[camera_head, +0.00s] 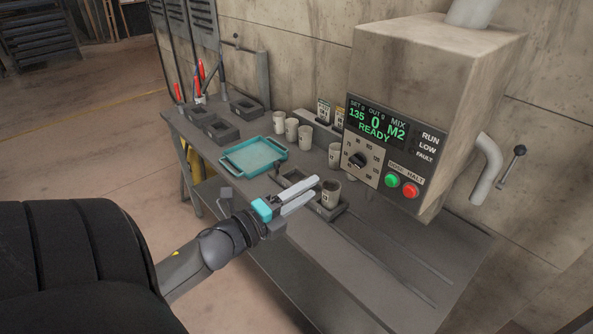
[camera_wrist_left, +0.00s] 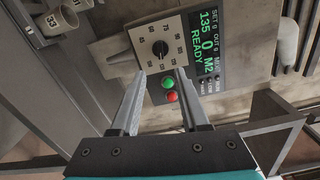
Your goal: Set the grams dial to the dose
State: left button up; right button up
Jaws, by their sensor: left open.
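The grams dial (camera_head: 357,160) is a black knob on a pale numbered plate, on the front of the dispenser box. My right gripper is not in view.
A cup (camera_head: 331,193) stands in a dark holder beneath the box. Several more cups stand behind a teal tray (camera_head: 253,156). A pipe and lever (camera_head: 512,164) project at right.

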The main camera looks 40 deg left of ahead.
pick_arm(q)
jog(key=shift+s, duration=1.15)
jog(key=s+f+n+g+y+b, duration=0.1)
jog(key=s+f+n+g+b, duration=0.25)
jog(key=f, duration=1.05)
jog(key=s+f+n+g+y+b, duration=0.1)
jog(key=s+f+n+g+b, duration=0.3)
jog(key=f, duration=0.9)
jog(key=s+f+n+g+y+b, duration=0.15)
jog(key=f+n, duration=0.35)
jog(key=f, duration=0.9)
jog(key=s+d+f+n+g+b, duration=0.2)
jog(key=s+d+f, duration=0.3)
jog(key=s+f, duration=0.3)
jog(key=s+d+f+n+g+h+b, duration=0.1)
jog(key=s+d+f+n+g+b, duration=0.1)
jog(key=s+d+f, duration=0.3)
jog(key=s+d+f+n+g+h+b, duration=0.1)
jog(key=s+d+f+n+g+b, duration=0.1)
jog(key=s+f, duration=0.8)
jog(key=d+f+g+b, duration=0.1)
jog(key=d+g, duration=0.1)
jog(key=d, duration=0.1)
jog(key=shift+s, duration=0.3)
